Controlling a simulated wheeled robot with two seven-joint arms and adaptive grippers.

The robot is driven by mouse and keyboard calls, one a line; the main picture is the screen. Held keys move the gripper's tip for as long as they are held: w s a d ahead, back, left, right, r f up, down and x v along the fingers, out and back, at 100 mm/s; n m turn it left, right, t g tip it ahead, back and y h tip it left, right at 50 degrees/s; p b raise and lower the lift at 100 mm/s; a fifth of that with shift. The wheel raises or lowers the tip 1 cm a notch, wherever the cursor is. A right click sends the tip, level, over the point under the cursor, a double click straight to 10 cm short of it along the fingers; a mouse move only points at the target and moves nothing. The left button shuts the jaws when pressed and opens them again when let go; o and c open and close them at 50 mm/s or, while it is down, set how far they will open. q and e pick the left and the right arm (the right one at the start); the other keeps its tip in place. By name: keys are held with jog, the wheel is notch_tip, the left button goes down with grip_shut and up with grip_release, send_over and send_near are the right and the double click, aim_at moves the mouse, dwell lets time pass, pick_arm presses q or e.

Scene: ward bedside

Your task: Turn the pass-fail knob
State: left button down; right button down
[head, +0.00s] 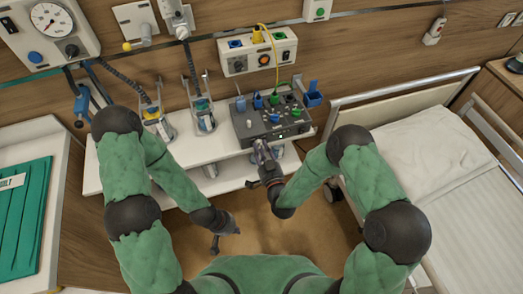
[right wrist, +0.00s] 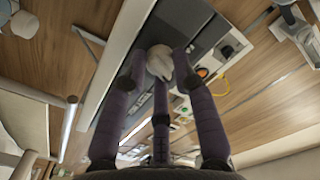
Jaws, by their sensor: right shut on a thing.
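A dark grey test box (head: 243,128) with blue, green and black fittings on top stands on the white shelf. My right gripper (head: 262,150) is at the front of this box. In the right wrist view its purple-grey fingers (right wrist: 160,68) close around a pale grey knob (right wrist: 159,58), which I take for the pass-fail knob. The fingers cover the knob's sides, and its marking cannot be read. My left gripper (head: 224,239) is low in front of the shelf, empty, with its fingers apart.
The white shelf (head: 225,180) also bears two clamp-like holders left of the box. A cream wall panel (head: 258,52) with a yellow cable is behind it. A bed (head: 420,150) stands right, a green folder (head: 22,215) lies left. The floor below the shelf is free.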

jog(key=shift+s+f+m+b, duration=0.1)
jog(key=shift+m+b, duration=0.15)
jog(key=shift+m, duration=0.7)
jog(key=shift+s+f+m+b, duration=0.1)
jog(key=shift+m+b, duration=0.15)
jog(key=shift+m, duration=0.7)
jog(key=c, duration=1)
grip_release()
jog(key=shift+w+r, duration=0.1)
jog(key=v, duration=1.2)
